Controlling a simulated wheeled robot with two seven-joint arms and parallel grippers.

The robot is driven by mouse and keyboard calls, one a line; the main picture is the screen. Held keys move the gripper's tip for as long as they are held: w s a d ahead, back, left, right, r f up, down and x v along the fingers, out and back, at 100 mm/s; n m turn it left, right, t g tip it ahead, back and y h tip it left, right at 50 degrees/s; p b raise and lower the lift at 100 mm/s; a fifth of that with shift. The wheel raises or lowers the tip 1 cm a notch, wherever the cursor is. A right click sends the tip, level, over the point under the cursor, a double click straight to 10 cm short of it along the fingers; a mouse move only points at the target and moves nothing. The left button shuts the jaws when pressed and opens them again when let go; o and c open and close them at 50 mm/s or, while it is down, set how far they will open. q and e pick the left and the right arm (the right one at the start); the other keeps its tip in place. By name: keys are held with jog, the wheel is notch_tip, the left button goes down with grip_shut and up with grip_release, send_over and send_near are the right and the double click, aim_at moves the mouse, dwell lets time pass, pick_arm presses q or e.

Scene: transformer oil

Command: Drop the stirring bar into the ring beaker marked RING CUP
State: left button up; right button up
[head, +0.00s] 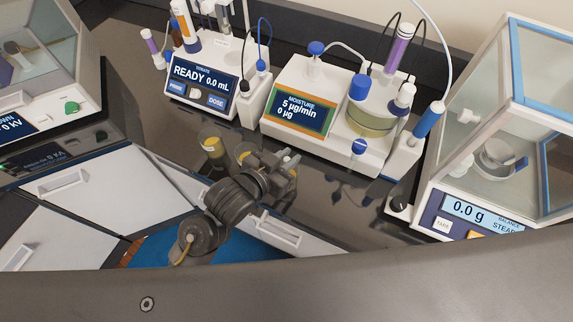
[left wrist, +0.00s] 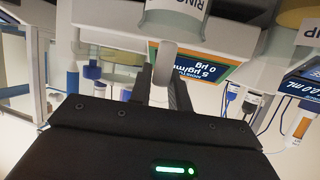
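The ring beaker (left wrist: 172,22), with the letters RING showing, is cut off by the top edge of the left wrist view. In the head view a clear cup (head: 242,149), partly behind my left gripper (head: 286,168), appears to be this beaker. A pale, smooth rod, which looks like the stirring bar (left wrist: 165,62), sits between the dark fingers of my left gripper in the left wrist view. The fingers look shut on it, and its end points towards the beaker. In the head view the bar is not clearly visible. My right gripper is not in view.
Another cup (head: 211,146) with yellow contents stands to the left. The titrator (head: 203,85) and moisture meter (head: 305,105) stand behind, with a balance (head: 480,215) at right. Dark bench is clear right of the gripper.

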pick_arm(q)
jog(key=o, duration=0.4)
jog(key=v, duration=1)
jog(key=shift+s+a+r, duration=0.15)
jog(key=shift+s+a, duration=0.1)
dwell(0.4)
